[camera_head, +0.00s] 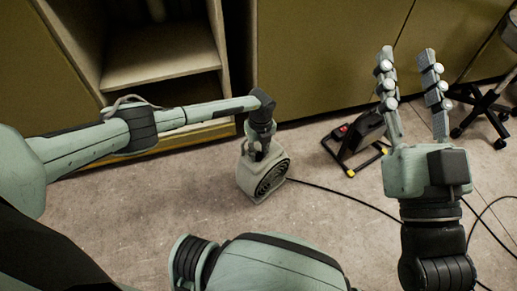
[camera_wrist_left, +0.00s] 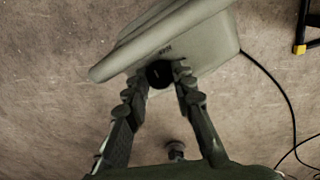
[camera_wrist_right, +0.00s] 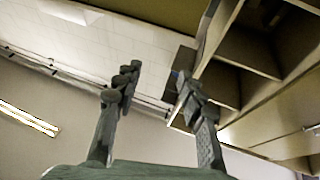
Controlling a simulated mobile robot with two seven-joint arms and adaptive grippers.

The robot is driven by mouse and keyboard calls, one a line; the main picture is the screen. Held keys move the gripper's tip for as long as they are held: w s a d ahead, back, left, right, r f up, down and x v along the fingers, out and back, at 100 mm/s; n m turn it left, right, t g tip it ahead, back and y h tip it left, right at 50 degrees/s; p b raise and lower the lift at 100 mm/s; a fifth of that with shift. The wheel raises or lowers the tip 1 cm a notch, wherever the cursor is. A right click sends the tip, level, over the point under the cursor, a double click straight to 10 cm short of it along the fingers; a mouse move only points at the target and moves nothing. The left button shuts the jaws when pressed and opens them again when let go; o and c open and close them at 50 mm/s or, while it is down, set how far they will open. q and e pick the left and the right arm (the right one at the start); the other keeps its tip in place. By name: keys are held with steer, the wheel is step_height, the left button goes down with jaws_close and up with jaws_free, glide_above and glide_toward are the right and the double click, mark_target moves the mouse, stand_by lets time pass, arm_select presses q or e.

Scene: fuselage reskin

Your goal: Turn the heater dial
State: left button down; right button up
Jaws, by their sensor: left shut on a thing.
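The heater (camera_head: 262,174) is a small pale box with a round dark grille, standing on the floor in the middle of the head view. In the left wrist view its pale top (camera_wrist_left: 190,45) carries a round black dial (camera_wrist_left: 159,74). My left gripper (camera_head: 260,150) reaches down over the heater's top. In the left wrist view the left fingers (camera_wrist_left: 160,80) are shut on the dial, one on each side. My right gripper (camera_head: 408,58) is raised at the right of the head view, fingers apart and empty. The right wrist view shows its open fingers (camera_wrist_right: 155,90) against ceiling and shelves.
A dark device (camera_head: 358,137) on a yellow-tipped stand is on the floor right of the heater. A black cable (camera_head: 345,196) runs rightward from the heater. Olive cabinets (camera_head: 320,55) and an open shelf (camera_head: 160,55) line the back. A wheeled chair base (camera_head: 485,112) is far right.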

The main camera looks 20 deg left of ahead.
mark_target(260, 154)
arm_select(q)
steer(key=shift+r+n, duration=0.1)
steer(key=shift+n, duration=0.2)
steer(key=shift+n+p, duration=0.4)
steer(key=shift+n, duration=0.3)
arm_select(e)
steer(key=shift+w+d+f+g+h, duration=0.1)
steer(key=shift+w+f+g+h, duration=0.25)
steer(key=shift+f, duration=0.4)
steer(key=shift+w+d+f+g+h, duration=0.1)
steer(key=shift+w+d+f+g, duration=0.1)
steer(key=shift+f+g, duration=0.4)
steer(key=shift+w+d+f+g+h, duration=0.1)
steer(key=shift+w+f+g+h, duration=0.15)
steer(key=shift+f, duration=0.6)
arm_select(q)
steer(key=c, duration=1.3)
jaws_free()
steer(key=shift+o, duration=0.2)
step_height(260, 154, up, 12)
steer(key=shift+w+d, duration=0.15)
steer(key=shift+w, duration=0.05)
